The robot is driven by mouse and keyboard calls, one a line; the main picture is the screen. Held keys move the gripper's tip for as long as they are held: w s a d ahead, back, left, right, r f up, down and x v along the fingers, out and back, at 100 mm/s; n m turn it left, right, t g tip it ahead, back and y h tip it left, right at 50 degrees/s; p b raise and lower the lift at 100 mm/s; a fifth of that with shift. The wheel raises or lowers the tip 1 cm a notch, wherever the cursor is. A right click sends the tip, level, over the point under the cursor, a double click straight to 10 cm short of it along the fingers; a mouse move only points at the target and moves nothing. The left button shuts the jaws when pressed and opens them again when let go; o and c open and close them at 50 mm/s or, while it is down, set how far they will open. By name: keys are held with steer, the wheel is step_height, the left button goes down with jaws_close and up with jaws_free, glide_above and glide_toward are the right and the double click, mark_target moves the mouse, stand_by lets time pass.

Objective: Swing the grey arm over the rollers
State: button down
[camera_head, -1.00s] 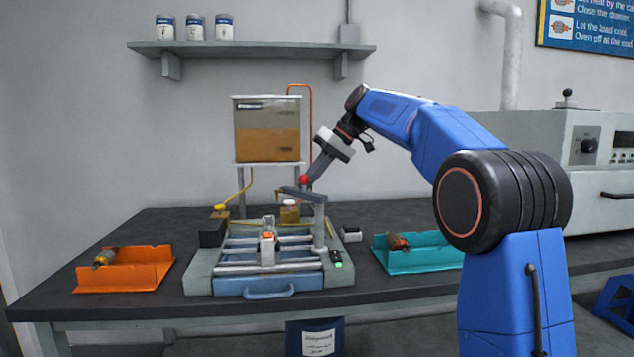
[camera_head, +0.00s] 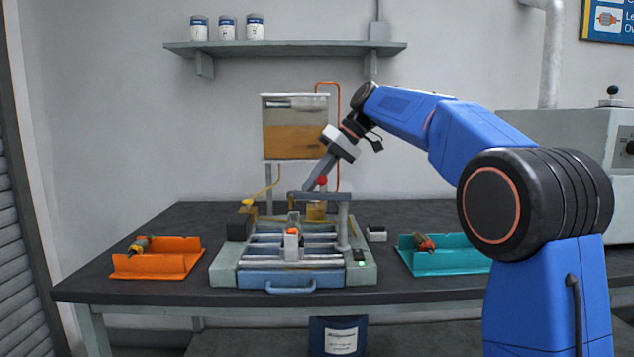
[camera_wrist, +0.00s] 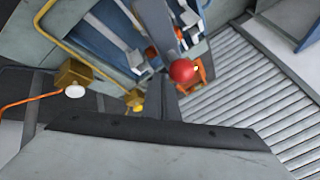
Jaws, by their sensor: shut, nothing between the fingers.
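The grey arm (camera_head: 325,196) sits level on top of an upright grey post (camera_head: 343,225) at the right of the winding fixture and points left. It carries a red ball knob (camera_head: 322,181), also in the wrist view (camera_wrist: 182,70). The rollers (camera_head: 290,254) lie lower and nearer on the fixture; from here I cannot tell whether the arm's end is squarely above them. My gripper (camera_head: 308,188) is shut and empty, its tips close to the left of the knob; in the wrist view its dark finger (camera_wrist: 165,95) is beside the knob. Contact is unclear.
An orange tray (camera_head: 190,262) with a part stands left, a teal tray (camera_head: 455,262) with another part right. A tank (camera_head: 295,130) on legs stands behind. A brass block (camera_head: 316,211) is near the arm. The fixture has a blue drawer (camera_head: 260,281) in front.

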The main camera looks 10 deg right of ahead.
steer(key=shift+s+a, duration=0.2)
steer(key=shift+s, duration=0.2)
stand_by(0.5)
